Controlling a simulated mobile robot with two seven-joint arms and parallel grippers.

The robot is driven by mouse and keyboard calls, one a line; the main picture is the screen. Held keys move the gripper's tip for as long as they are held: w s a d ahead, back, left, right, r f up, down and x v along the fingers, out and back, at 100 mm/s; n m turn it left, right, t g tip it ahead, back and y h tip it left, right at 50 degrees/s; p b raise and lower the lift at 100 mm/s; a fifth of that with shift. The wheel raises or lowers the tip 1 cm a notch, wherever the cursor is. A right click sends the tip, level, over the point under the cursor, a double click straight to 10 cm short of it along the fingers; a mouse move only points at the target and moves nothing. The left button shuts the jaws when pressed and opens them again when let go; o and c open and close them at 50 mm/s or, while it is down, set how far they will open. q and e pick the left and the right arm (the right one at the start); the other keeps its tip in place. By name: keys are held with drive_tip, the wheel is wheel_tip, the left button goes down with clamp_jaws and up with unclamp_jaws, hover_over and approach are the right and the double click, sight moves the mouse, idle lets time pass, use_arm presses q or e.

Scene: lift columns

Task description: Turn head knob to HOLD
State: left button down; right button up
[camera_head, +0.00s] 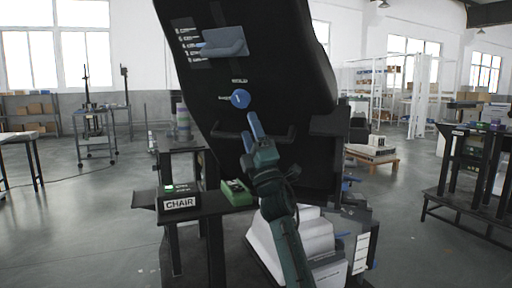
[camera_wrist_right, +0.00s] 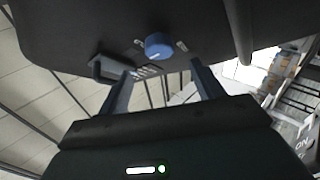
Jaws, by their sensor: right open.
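The head knob (camera_head: 241,99) is a round blue knob with a small white mark, on the back of a large black tilted panel (camera_head: 285,60). Small white labels sit above it and to its left, too small to read surely. In the right wrist view the knob (camera_wrist_right: 158,45) shows beyond and between my fingers. My right gripper (camera_head: 252,119) is just below the knob in the head view, apart from it as far as I can tell. In the wrist view the gripper (camera_wrist_right: 161,78) is open and empty, its fingers spread wider than the knob. My left gripper is not in view.
A lever or blue-grey pad (camera_head: 224,42) sits higher on the panel. Dark handle bars (camera_head: 285,134) flank my arm below the knob. A stand with a CHAIR sign (camera_head: 180,203) and a green box (camera_head: 236,193) is to the lower left.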

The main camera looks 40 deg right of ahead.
drive_tip(key=shift+v, duration=2.3)
drive_tip(key=shift+a, duration=0.1)
